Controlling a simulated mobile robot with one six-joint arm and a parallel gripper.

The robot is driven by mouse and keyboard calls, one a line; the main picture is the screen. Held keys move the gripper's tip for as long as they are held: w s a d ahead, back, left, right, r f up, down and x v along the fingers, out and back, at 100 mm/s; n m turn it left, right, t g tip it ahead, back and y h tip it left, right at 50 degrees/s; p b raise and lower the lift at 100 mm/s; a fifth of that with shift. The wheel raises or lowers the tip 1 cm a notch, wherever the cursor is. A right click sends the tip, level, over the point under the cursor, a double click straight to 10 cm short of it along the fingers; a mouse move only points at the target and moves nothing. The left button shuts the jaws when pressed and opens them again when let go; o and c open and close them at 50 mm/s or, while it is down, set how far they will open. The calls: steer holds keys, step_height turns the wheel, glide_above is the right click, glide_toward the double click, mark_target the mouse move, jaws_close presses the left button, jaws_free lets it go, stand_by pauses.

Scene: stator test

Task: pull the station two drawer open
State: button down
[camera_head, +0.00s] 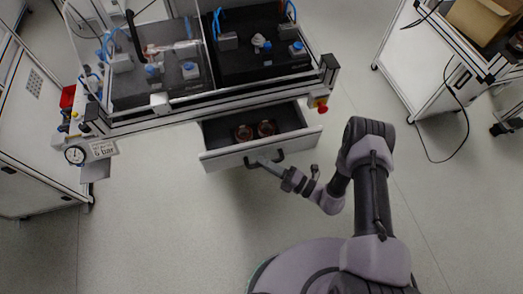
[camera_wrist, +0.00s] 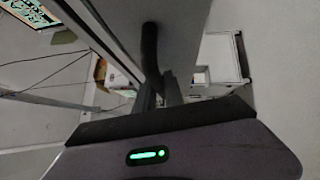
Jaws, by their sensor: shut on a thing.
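The drawer (camera_head: 225,161) under the test station stands partly pulled out, with its white front toward me and its dark inside showing. The dark bar handle (camera_head: 280,156) is on the middle of the drawer front. In the wrist view the dark handle (camera_wrist: 150,45) runs down to the gripper against the grey drawer front (camera_wrist: 185,28).
The station table (camera_head: 190,103) carries clear-walled fixtures with blue fittings. A red-and-yellow emergency stop (camera_head: 322,106) sits at its right corner, a pressure gauge (camera_head: 75,155) at its left. A white cart (camera_head: 420,75) stands at the right. The floor before the drawer is clear.

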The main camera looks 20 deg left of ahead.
steer(key=shift+s+d, duration=0.45)
steer(key=shift+s, duration=0.2)
steer(key=shift+s+d, duration=0.4)
steer(key=shift+s, duration=0.25)
steer(key=c, duration=1.7)
jaws_free()
steer(key=p+v, duration=0.2)
steer(key=v, duration=1.5)
steer(key=shift+d, duration=0.25)
